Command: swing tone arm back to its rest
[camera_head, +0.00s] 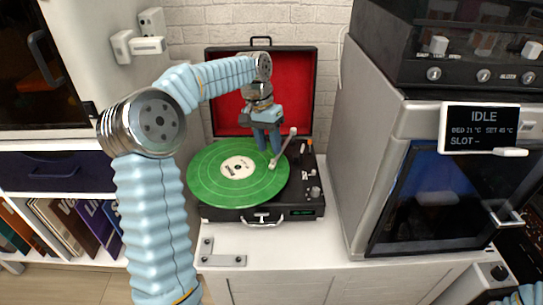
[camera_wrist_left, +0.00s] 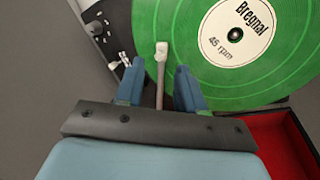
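The tone arm (camera_head: 283,147) of the record player is a thin rod with a pale head. The head lies over the outer part of the green record (camera_head: 215,178), near its right edge; whether it touches is unclear. My left gripper (camera_head: 269,149) points down beside the tone arm. In the left wrist view the tone arm's pale head (camera_wrist_left: 161,51) and rod show between the two blue fingers (camera_wrist_left: 160,75), with a gap on each side, so the gripper is open. The tone arm's rest cannot be made out clearly. My right gripper is out of view.
The player's red-lined lid (camera_head: 226,80) stands open behind the record. Knobs (camera_head: 315,191) sit at the deck's right. A grey machine (camera_head: 355,150) with an IDLE display (camera_head: 480,128) stands close on the right. A metal bracket (camera_head: 222,260) lies in front; the white top beside it is clear.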

